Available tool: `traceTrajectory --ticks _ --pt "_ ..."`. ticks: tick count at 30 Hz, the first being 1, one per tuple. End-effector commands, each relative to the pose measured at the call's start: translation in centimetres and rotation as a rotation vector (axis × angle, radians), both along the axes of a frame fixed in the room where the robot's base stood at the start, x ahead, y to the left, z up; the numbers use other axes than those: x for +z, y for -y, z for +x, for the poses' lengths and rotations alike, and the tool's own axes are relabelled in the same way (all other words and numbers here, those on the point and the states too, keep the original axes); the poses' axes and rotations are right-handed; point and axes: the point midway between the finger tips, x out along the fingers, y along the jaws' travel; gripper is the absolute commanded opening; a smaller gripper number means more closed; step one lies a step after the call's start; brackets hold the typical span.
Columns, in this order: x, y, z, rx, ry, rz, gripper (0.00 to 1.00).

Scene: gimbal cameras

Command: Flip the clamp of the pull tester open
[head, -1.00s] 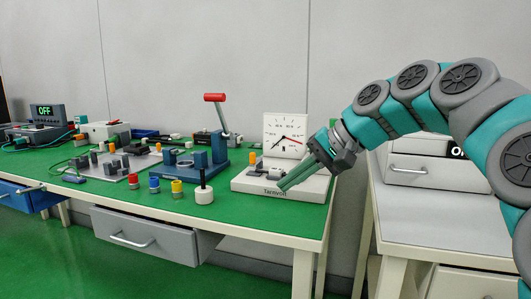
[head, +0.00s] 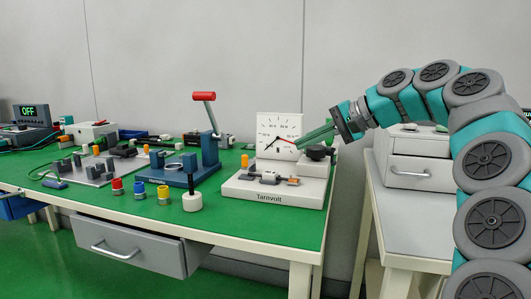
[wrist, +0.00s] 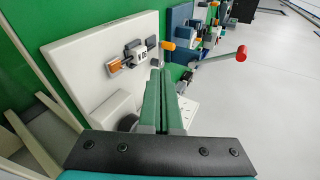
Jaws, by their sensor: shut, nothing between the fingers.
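The pull tester is a white base (head: 232,191) labelled Tarnvolt, with a square white dial panel (head: 292,124) standing at its back. A small grey clamp (head: 268,178) sits on the base, with an orange-brown piece (head: 290,181) at its right. In the wrist view the clamp (wrist: 134,53) and orange-brown piece (wrist: 116,66) lie left of the fingertips. An upright orange-tipped post (head: 244,160) stands left of the clamp. My gripper (head: 299,144) is shut and empty, its green fingers at the dial's right side, above and apart from the clamp. Its fingers (wrist: 163,75) fill the wrist view's middle.
A black knob (head: 319,152) stands on the tester's right end, just below my fingers. A blue press (head: 209,150) with a red-handled lever (head: 204,96) is to the left. A white post with a black stem (head: 192,201) stands nearby.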

Motion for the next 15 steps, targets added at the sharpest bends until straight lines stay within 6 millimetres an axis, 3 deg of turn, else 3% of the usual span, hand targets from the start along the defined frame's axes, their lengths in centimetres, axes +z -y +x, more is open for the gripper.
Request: traceTrajectory --ticks 5,15 --pt "-0.8 -1.3 0.7 0.001 0.000 0.000 0.00" --pt "-4.1 -6.2 3.4 0.002 -0.001 -0.001 0.00"
